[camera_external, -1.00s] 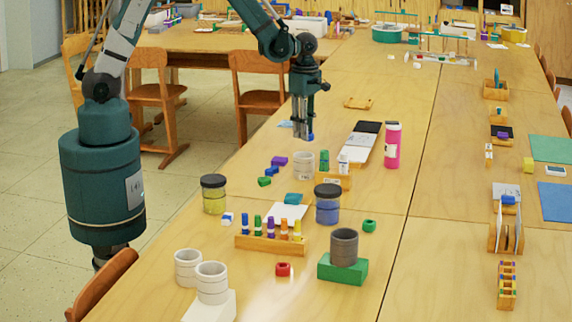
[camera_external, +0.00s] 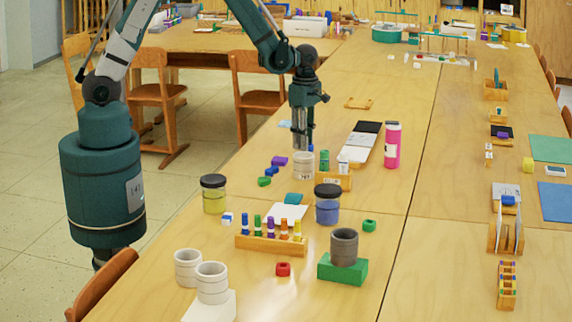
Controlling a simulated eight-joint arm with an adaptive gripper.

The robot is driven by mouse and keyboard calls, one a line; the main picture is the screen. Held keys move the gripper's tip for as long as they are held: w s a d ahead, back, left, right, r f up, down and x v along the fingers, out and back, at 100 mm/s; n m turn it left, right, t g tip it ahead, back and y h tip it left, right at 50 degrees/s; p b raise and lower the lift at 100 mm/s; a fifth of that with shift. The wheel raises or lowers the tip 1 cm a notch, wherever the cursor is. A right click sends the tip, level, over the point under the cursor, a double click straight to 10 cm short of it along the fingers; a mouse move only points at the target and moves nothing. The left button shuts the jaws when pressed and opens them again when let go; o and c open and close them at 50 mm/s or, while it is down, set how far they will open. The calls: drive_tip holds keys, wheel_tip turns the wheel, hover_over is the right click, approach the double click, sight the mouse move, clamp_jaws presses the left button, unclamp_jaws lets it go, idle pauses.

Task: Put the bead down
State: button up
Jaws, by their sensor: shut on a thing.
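My gripper (camera_external: 303,145) points straight down over the far part of the near table, just behind a pale grey cup (camera_external: 303,166). It is shut on a small blue bead (camera_external: 311,148), of which only a little shows at the fingertips. The cup's rim overlaps the fingertips in this view, so I cannot tell whether the bead touches the table.
A green cylinder (camera_external: 324,160) and a wooden block (camera_external: 332,181) stand right of the cup. Purple (camera_external: 279,161), blue (camera_external: 271,170) and green (camera_external: 264,181) pieces lie left of it. A pink bottle (camera_external: 392,146) stands further right. The table behind the gripper is mostly clear.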

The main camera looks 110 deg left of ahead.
drive_tip(key=o, duration=0.7)
drive_tip(key=shift+c, duration=0.2)
drive_tip(key=shift+r, duration=0.2)
wheel_tip(320, 180, up, 12)
drive_tip(key=p, duration=0.2)
drive_tip(key=shift+p, duration=0.4)
drive_tip(key=shift+f, duration=0.1)
idle(0.3)
